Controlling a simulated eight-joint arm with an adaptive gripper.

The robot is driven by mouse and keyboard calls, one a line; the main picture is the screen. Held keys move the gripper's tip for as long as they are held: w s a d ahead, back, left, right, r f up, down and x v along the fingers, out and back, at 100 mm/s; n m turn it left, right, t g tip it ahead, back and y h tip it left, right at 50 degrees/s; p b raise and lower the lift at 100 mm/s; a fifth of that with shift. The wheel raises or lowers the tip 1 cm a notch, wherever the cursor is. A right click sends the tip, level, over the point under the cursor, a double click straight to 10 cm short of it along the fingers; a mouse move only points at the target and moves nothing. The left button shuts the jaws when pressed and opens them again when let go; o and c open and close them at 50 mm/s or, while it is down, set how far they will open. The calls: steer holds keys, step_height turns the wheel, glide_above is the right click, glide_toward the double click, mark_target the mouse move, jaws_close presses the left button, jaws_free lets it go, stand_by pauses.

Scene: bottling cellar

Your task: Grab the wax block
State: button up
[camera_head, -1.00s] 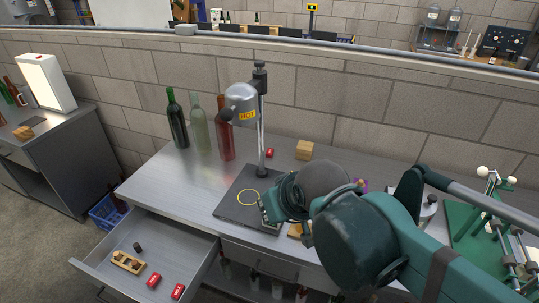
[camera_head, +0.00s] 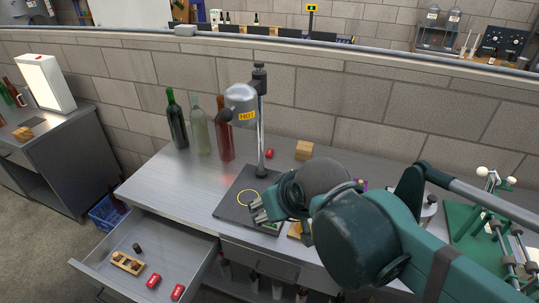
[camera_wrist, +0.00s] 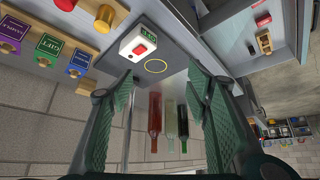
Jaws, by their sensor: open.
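No object is plainly marked as the wax block. Two red pieces with pale marks, one (camera_head: 153,281) left of the other (camera_head: 177,292), lie in the open drawer, and a small red piece (camera_head: 269,153) is on the bench. A tan block (camera_head: 304,150) sits at the bench's back. Which is wax I cannot tell. My gripper (camera_head: 258,210) is over the dark base plate (camera_head: 232,203), to the right of the drawer. In the wrist view my gripper (camera_wrist: 162,72) has its green fingers spread, with nothing between them. A drawer red piece also shows there (camera_wrist: 262,20).
The heater stand with its "HOT" lamp head (camera_head: 241,103) rises over the plate. Behind it to the left stand a dark bottle (camera_head: 177,122), a clear one (camera_head: 200,130) and a red one (camera_head: 225,135). The drawer (camera_head: 190,247) also holds a wooden holder (camera_head: 128,263).

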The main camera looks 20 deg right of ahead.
step_height(320, 180, up, 25)
steer(key=w+d+r+n+g+p, duration=0.1)
steer(key=w+d+r+n+p, duration=0.1)
steer(key=w+r, duration=0.35)
steer(key=w+d+r+n+g+p, duration=0.1)
steer(key=w+d+r+n+p, duration=0.15)
steer(key=w, duration=0.55)
steer(key=n+g+y+p, duration=0.1)
steer(key=n+g+p, duration=0.4)
steer(key=n+p, duration=0.45)
glide_above(272, 152)
step_height(272, 152, down, 44)
steer(key=shift+d+r, duration=0.1)
steer(key=shift+d, duration=0.05)
steer(key=shift+w+f, duration=0.1)
steer(key=shift+f, duration=1.2)
steer(key=shift+a+f, duration=0.1)
steer(key=shift+a, duration=0.1)
